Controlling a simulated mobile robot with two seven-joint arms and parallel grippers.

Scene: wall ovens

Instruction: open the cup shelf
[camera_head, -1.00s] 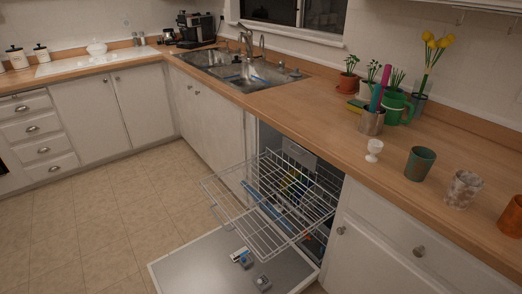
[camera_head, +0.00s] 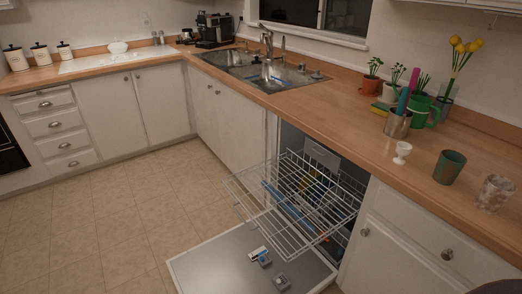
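The dishwasher below the counter stands with its door (camera_head: 215,268) folded down flat near the floor. Its upper wire rack, the cup shelf (camera_head: 290,205), is pulled well out over the door and looks empty. Blue and yellow items show behind and below its wires, but I cannot make them out. Neither of my grippers can be made out.
Cups stand on the counter at the right: a white egg cup (camera_head: 402,152), a green cup (camera_head: 449,167) and a mottled cup (camera_head: 494,193). Potted plants (camera_head: 397,80) are behind them. The tiled floor (camera_head: 110,220) left of the door is clear.

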